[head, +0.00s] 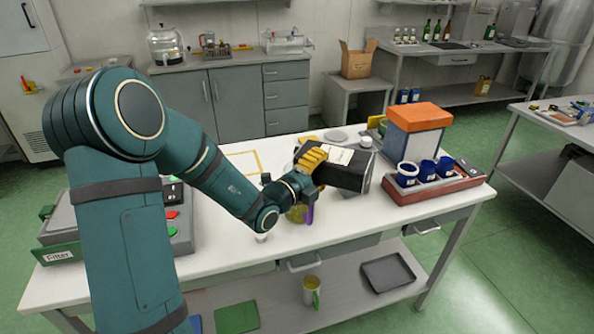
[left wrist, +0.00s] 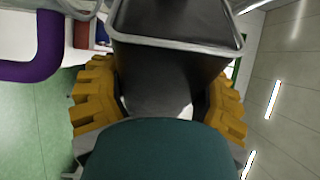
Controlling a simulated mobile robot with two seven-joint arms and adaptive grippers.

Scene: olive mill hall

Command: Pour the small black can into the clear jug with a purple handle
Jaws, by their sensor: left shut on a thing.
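My left gripper (head: 312,160) has its yellow fingers closed around the small black can (head: 352,176), which has a white label on its side. The can is held above the table, tipped well over, with its far end toward the right. In the left wrist view the can (left wrist: 165,72) sits between both fingers (left wrist: 160,105), its metal rim near the top edge. The clear jug (head: 296,214) stands on the table below the gripper, partly hidden by it; its contents look yellowish. Its purple handle (head: 310,214) also shows in the left wrist view (left wrist: 42,62). No stream is visible.
A red tray (head: 440,188) with several blue cups and an orange-topped box (head: 415,130) stand to the right. A control box marked Filter (head: 62,250) is at the left. The table's front right is clear.

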